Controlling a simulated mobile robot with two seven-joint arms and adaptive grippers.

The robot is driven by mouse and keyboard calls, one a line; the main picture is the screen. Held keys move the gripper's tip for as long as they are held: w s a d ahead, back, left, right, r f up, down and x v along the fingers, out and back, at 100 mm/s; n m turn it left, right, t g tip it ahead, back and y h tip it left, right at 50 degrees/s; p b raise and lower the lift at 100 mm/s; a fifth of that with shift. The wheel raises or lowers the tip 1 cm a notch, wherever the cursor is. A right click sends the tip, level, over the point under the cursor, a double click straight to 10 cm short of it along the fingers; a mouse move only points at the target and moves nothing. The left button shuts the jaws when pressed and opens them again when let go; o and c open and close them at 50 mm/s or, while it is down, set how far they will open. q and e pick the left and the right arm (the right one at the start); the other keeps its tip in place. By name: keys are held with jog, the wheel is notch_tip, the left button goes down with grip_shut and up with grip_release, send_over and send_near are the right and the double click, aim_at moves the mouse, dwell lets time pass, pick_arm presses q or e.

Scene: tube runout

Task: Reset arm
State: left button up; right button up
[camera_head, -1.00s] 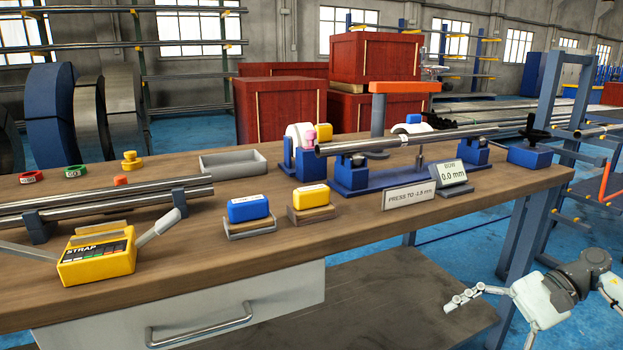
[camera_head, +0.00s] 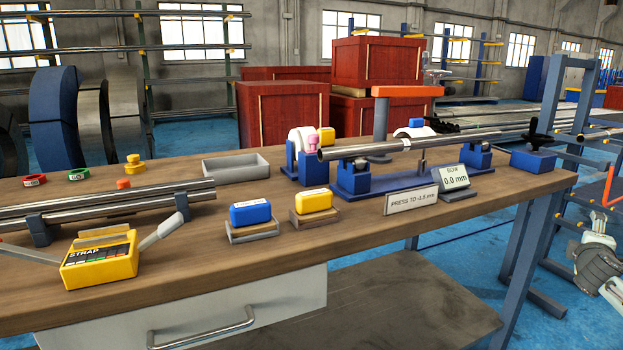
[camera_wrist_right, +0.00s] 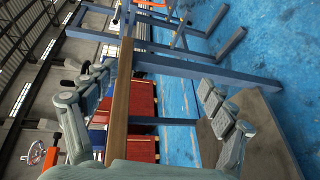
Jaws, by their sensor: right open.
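My right gripper (camera_head: 600,218) is at the right edge of the head view, beyond the bench's right end and apart from everything on it. In the right wrist view, the right gripper (camera_wrist_right: 155,78) has its fingers spread wide with nothing between them. A steel tube (camera_head: 440,140) lies across the blue press stand (camera_head: 375,184) on the bench. A display (camera_head: 454,178) reads 0.0 mm, and a sign (camera_head: 411,200) says PRESS TO with a figure I read as -1.5 mm. My left gripper is not in view.
The wooden bench (camera_head: 300,255) holds a yellow strap tool (camera_head: 98,260), blue and yellow blocks (camera_head: 250,212) on stands, a grey tray (camera_head: 235,167) and tubes on supports (camera_head: 110,203). Blue frame posts (camera_head: 560,120) stand near my right arm. Open blue floor lies right of the bench.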

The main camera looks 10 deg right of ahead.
jog(key=s+f+m+g+y, duration=0.1)
jog(key=s+f+m+g, duration=0.9)
jog(key=s, duration=0.3)
jog(key=s+a+f+n+t+y, duration=0.1)
jog(key=s+a+f+n+y, duration=0.15)
jog(key=a+f, duration=0.75)
jog(key=s+a+f+n+t+y, duration=0.15)
jog(key=s+a+f, duration=0.3)
jog(key=a, duration=0.85)
jog(key=s+a+m+y, duration=0.1)
jog(key=s+a+y, duration=0.2)
jog(key=s+a, duration=0.5)
jog(key=s+a+y, duration=0.2)
jog(key=s+a, duration=0.2)
jog(key=a, duration=0.8)
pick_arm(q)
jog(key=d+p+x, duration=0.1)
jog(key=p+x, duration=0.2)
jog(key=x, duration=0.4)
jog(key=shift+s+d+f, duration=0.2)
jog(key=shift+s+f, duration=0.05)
pick_arm(e)
jog(key=a+x, duration=0.1)
jog(key=x, duration=0.6)
jog(key=shift+f, duration=0.3)
jog(key=shift+s+d, duration=0.1)
jog(key=shift+s, duration=0.05)
